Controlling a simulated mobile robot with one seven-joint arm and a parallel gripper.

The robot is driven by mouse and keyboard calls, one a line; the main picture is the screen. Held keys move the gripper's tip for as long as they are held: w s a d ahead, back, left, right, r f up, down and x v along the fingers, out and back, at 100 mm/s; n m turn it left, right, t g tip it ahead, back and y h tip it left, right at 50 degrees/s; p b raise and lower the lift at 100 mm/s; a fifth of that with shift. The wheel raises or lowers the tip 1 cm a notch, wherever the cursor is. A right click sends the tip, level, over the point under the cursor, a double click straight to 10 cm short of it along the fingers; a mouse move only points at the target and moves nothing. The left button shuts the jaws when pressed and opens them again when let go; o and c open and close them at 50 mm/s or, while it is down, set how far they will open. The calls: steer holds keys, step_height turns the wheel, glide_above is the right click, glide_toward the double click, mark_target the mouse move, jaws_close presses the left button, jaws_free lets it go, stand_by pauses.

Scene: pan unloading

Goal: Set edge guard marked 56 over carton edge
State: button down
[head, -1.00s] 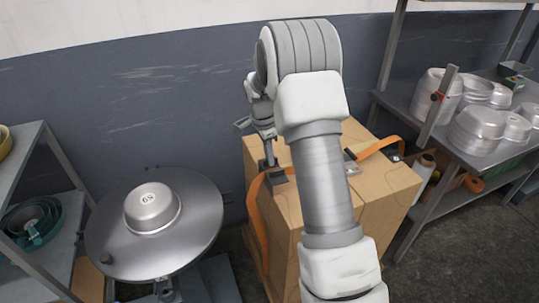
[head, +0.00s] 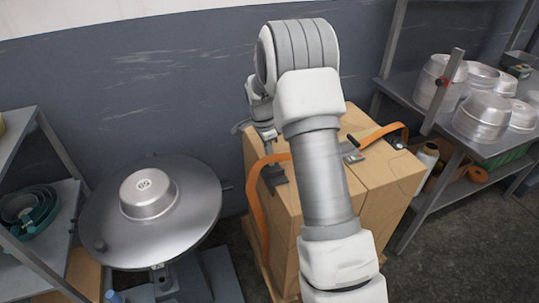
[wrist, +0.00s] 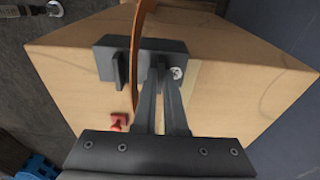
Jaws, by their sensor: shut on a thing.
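The dark edge guard (wrist: 108,62) lies at the carton's edge, with the orange strap (wrist: 138,35) running across it. A small pale disc on the guard is too small to read. My gripper (wrist: 160,72) is shut on an upright part of this guard. In the head view the guard (head: 274,178) sits at the near left top edge of the carton (head: 286,218), and my gripper (head: 268,143) is above it, partly hidden by my arm. Whether the guard is fully seated on the edge is hard to tell.
A second dark guard (head: 353,156) and strap lie on the carton's right part. Left stands a round metal turntable (head: 185,228) with an upturned pan (head: 149,194). Shelves with pans (head: 481,115) stand right; another shelf (head: 22,160) stands left. A red piece (wrist: 118,122) shows by the strap.

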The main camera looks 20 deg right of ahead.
steer(key=shift+f, duration=0.2)
steer(key=c, duration=0.9)
jaws_free()
